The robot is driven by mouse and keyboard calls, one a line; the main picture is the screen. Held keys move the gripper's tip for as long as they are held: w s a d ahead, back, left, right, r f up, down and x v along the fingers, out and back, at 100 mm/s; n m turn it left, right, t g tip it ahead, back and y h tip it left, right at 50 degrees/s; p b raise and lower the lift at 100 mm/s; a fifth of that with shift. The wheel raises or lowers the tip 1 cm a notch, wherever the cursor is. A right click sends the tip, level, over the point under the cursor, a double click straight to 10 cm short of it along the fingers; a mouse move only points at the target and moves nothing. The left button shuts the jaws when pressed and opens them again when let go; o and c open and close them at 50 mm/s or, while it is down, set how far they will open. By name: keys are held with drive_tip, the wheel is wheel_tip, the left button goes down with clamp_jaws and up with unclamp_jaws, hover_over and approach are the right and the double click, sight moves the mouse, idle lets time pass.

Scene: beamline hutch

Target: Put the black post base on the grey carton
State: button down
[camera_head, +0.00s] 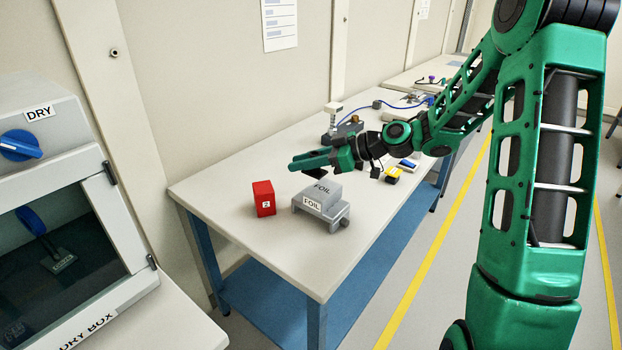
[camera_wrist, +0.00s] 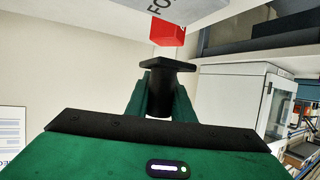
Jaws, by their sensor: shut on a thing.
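My gripper (camera_head: 312,161) is shut on the black post base (camera_wrist: 168,66), which sits between the green fingertips in the wrist view. In the head view a dark bit of it shows just under the fingers. The grey carton (camera_head: 321,195), labelled FOIL, is on the white table, seemingly resting on a grey block. My gripper is above the table near the carton's back left side, with the post base apart from the carton. The carton also shows at the top of the wrist view (camera_wrist: 205,12), cut off by the frame edge.
A red box (camera_head: 264,198) marked 2 stands left of the carton. Yellow and blue items (camera_head: 394,173) lie to the right, and a device (camera_head: 334,118) stands behind my gripper. A dry box (camera_head: 70,220) is at far left. The table's front left is clear.

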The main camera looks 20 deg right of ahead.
drive_tip(key=shift+w+d+f, duration=0.1)
drive_tip(key=shift+d+f, duration=0.25)
drive_tip(key=shift+d, duration=0.2)
drive_tip(key=shift+d+f, duration=0.35)
drive_tip(key=shift+d, duration=0.2)
wheel_tip(320, 180, down, 4)
drive_tip(key=shift+f, duration=0.1)
drive_tip(key=c, duration=1.5)
unclamp_jaws()
drive_tip(key=shift+c, duration=0.2)
drive_tip(key=shift+d, duration=0.1)
